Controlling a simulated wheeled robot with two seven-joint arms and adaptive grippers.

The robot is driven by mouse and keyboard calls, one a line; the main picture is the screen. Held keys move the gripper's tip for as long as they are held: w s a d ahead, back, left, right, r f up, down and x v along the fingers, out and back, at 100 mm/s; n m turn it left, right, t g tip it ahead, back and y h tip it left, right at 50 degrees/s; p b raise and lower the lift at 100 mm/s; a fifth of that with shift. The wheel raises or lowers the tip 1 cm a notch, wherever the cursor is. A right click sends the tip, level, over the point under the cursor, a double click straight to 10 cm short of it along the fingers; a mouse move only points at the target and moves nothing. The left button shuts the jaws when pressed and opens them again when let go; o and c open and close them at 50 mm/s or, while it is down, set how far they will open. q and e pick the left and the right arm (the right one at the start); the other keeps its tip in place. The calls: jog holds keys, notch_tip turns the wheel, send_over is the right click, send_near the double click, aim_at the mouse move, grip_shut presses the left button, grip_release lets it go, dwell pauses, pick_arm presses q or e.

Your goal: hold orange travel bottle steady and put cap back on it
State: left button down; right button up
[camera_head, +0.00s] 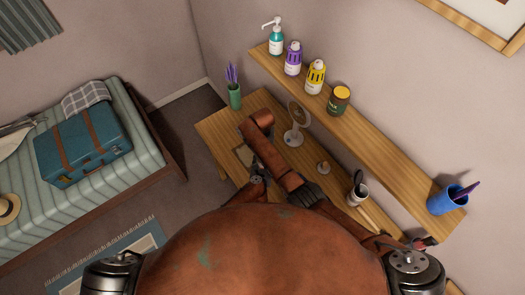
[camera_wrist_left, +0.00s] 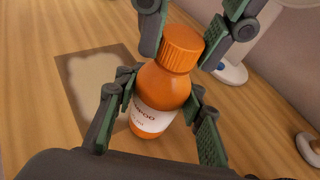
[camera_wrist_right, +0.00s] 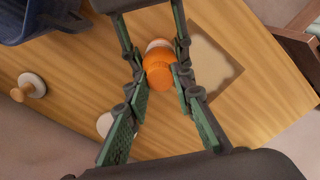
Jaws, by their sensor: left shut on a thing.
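The orange travel bottle (camera_wrist_left: 160,98), with a white label, stands upright on the wooden table in the left wrist view. My left gripper (camera_wrist_left: 162,85) is shut on its body from both sides. The ribbed orange cap (camera_wrist_left: 182,48) sits on top of the bottle and looks level; I cannot tell how tightly it is on. The fingers of my right gripper (camera_wrist_right: 160,78) stand on either side of the cap, with small gaps at its sides. The cap (camera_wrist_right: 160,76) also shows in the right wrist view. My arms hide the bottle in the head view.
A brown-edged mat (camera_wrist_left: 92,82) lies beside the bottle. The wall shelf (camera_head: 390,142) holds several containers. A bed with a blue suitcase (camera_head: 83,145) is at left.

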jog(key=o, duration=0.5)
notch_tip(320, 180, up, 12)
jog(key=shift+s+r, duration=0.1)
dwell(0.4)
pick_arm(q)
jog(key=c, duration=1.2)
grip_release()
jog(key=shift+s, duration=0.15)
jog(key=v, duration=1.1)
jog(key=shift+s+a+r, duration=0.1)
jog(key=shift+s+r, duration=0.2)
jog(key=shift+r, duration=0.05)
